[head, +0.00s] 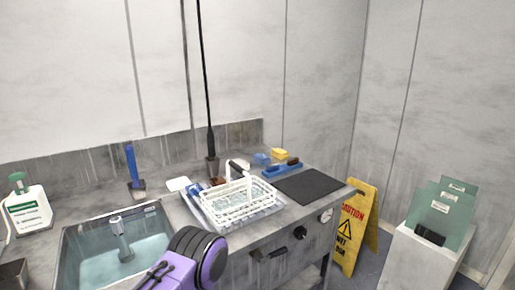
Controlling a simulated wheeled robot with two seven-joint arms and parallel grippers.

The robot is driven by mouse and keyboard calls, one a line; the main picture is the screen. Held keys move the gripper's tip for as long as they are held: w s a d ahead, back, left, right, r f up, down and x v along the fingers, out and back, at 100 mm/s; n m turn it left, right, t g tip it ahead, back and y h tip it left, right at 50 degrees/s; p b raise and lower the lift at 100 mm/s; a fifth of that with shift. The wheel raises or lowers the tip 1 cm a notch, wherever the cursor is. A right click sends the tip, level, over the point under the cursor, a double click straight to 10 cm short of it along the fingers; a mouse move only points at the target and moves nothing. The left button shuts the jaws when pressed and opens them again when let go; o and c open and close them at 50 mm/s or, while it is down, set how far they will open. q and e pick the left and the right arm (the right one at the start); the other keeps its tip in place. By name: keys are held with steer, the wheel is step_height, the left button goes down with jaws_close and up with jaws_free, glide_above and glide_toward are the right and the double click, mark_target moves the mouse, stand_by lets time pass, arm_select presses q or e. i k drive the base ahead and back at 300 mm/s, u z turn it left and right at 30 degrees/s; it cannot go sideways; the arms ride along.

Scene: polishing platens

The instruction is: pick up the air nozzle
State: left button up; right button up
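A thin black hose (204,75) hangs from above the picture down to the counter. A thicker black end piece, which looks like the air nozzle (210,141), stands upright at its lower end. Its foot meets a dark grey block (212,168) behind the white wire basket (241,199). Neither gripper touches it. A purple and black arm part of mine comes in at the bottom edge, left of centre. No gripper fingers can be made out in the head view.
A sink with water (85,268) lies at the left, with a white bottle (28,212) beside it. A blue-handled tool (132,165), a blue brush (283,170), a yellow sponge (279,154) and a dark mat (309,186) lie on the counter. A yellow caution sign (357,228) stands right.

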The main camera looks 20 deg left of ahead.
mark_target(210, 136)
steer(key=u, duration=1.15)
